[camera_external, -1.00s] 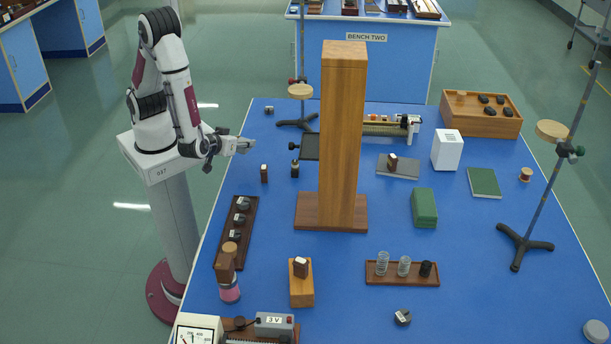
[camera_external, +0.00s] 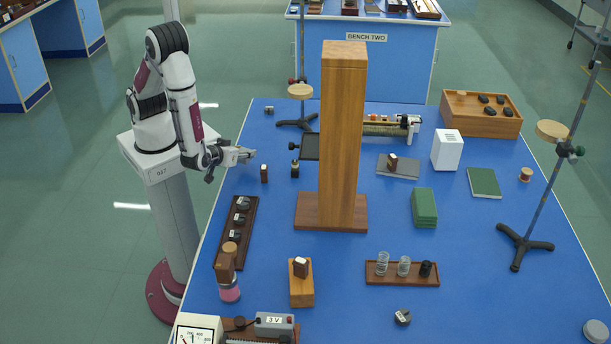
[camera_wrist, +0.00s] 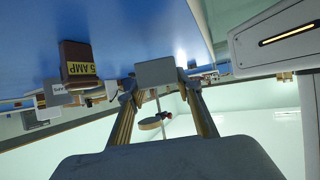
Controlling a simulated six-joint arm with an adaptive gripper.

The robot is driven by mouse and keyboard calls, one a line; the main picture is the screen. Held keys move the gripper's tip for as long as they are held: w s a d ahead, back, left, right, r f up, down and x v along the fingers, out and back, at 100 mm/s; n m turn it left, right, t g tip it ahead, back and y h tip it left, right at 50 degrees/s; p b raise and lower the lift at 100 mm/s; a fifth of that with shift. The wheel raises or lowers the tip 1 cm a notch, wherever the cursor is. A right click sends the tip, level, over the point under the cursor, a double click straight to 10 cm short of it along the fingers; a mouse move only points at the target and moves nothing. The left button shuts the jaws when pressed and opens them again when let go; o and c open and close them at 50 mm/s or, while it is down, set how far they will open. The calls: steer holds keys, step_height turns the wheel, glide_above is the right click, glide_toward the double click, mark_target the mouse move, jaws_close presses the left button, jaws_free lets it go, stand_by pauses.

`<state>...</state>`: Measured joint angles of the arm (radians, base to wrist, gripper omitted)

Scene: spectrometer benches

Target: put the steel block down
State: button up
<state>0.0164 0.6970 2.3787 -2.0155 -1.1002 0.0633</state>
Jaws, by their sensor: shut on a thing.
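My gripper (camera_external: 246,154) is at the left side of the blue bench, just above and beside a small dark brown block (camera_external: 264,174). In the wrist view my gripper (camera_wrist: 156,84) is shut on the grey steel block (camera_wrist: 156,71), held between the two fingertips. The steel block is too small to make out clearly in the external view. It appears held above the bench top; the exact gap below it cannot be told.
The brown block labelled 5 AMP (camera_wrist: 77,60) stands close by. Blue surface (camera_external: 280,215) between the rack and column is clear.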

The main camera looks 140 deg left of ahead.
mark_target(240, 161)
steer(key=shift+f, duration=1.85)
steer(key=shift+f, duration=0.15)
steer(key=o, duration=1.2)
steer(key=shift+w+d+r, duration=0.2)
steer(key=shift+d+r, duration=0.15)
steer(key=shift+r, duration=0.05)
steer(key=shift+v, duration=5.6)
steer(key=shift+s+f, duration=0.1)
